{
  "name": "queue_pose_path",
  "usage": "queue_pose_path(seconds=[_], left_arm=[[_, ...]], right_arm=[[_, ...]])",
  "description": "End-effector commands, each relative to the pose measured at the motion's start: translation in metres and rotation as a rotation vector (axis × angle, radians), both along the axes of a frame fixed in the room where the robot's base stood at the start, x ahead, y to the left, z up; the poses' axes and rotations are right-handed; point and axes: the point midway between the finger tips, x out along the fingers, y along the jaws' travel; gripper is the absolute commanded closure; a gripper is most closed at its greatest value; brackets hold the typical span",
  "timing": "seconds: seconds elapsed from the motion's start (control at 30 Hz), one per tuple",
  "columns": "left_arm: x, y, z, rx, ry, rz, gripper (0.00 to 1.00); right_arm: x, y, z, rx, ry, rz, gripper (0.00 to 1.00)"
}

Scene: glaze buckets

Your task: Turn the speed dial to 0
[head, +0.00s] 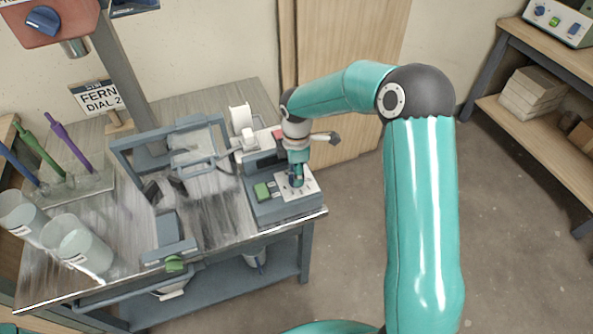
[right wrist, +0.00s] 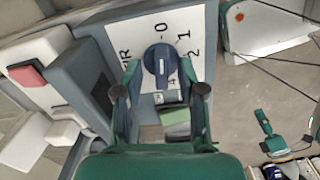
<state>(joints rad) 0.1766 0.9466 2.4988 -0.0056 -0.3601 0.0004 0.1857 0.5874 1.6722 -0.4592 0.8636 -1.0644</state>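The speed dial (right wrist: 161,60) is a dark blue knob on a white plate (right wrist: 112,32) with printed marks. In the right wrist view 0 is above the knob, 1 and 2 are to its right, and 4 is below. A pale line on the knob's lower half appears to point toward 4. My right gripper (right wrist: 159,72) has one finger on each side of the knob, open with a narrow gap showing. In the head view my right gripper (head: 297,178) points down over the plate and mostly hides the dial. My left gripper is not in view.
A green button (head: 262,191) sits beside the plate on the grey control box. A red box with a blue knob (head: 42,21) hangs at upper left. A sign (head: 98,97) reads "FERN DIAL 2".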

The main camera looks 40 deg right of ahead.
Motion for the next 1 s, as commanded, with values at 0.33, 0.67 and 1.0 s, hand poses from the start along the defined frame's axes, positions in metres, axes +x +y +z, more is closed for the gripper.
queue_pose_path(seconds=[0.33,0.67,1.0], left_arm=[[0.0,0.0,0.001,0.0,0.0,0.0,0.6],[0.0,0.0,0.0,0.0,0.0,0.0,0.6],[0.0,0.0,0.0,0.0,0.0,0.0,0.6]], right_arm=[[0.0,0.0,0.018,0.0,-0.001,0.0,0.6],[0.001,0.0,0.082,0.0,-0.003,0.0,0.6],[0.0,0.0,0.118,0.0,0.001,0.0,0.6]])
